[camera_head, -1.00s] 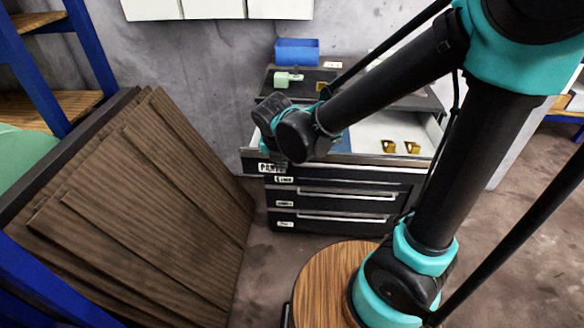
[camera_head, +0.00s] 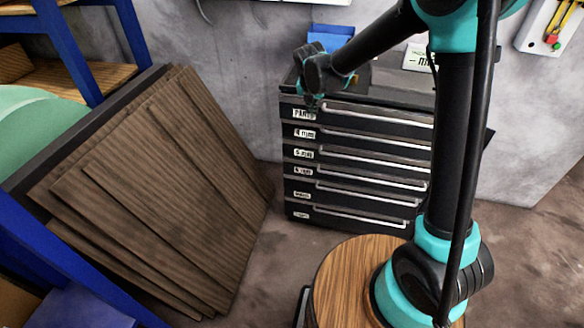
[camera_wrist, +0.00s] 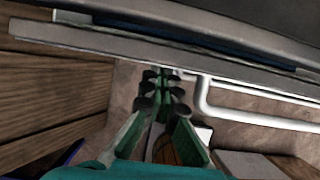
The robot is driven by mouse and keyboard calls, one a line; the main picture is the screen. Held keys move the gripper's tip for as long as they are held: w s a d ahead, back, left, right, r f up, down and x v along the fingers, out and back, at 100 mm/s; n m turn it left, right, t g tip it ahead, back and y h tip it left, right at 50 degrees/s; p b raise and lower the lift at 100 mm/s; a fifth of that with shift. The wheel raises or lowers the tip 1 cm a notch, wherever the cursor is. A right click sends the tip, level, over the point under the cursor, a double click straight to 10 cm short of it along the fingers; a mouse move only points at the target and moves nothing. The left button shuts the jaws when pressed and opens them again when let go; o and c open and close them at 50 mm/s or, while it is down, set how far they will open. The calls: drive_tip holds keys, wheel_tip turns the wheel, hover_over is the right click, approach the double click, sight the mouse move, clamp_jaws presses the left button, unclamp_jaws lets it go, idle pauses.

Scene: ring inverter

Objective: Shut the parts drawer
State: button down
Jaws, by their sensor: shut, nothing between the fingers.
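The parts drawer (camera_head: 350,119) is the top drawer of a dark cabinet in the head view, with a PARTS label and a pale handle. Its front looks nearly in line with the drawers below. In the wrist view its grey front edge (camera_wrist: 150,44) crosses the top, with a thin dark-blue strip behind it, so a small gap may remain; I cannot tell. My gripper (camera_head: 311,102) is shut and empty at the left end of the drawer front. In the wrist view its fingertips (camera_wrist: 163,76) point at the front beside the handle (camera_wrist: 204,95); contact is unclear.
Several lower drawers (camera_head: 340,170) are shut. A blue bin (camera_head: 328,40) stands on the cabinet top. Brown panels (camera_head: 160,180) lean at the left beside a blue rack (camera_head: 75,50). A round wooden top (camera_head: 340,285) is in front. Bare floor (camera_head: 285,238) lies before the cabinet.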

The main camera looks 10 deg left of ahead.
drive_tip(key=shift+w, duration=1.5)
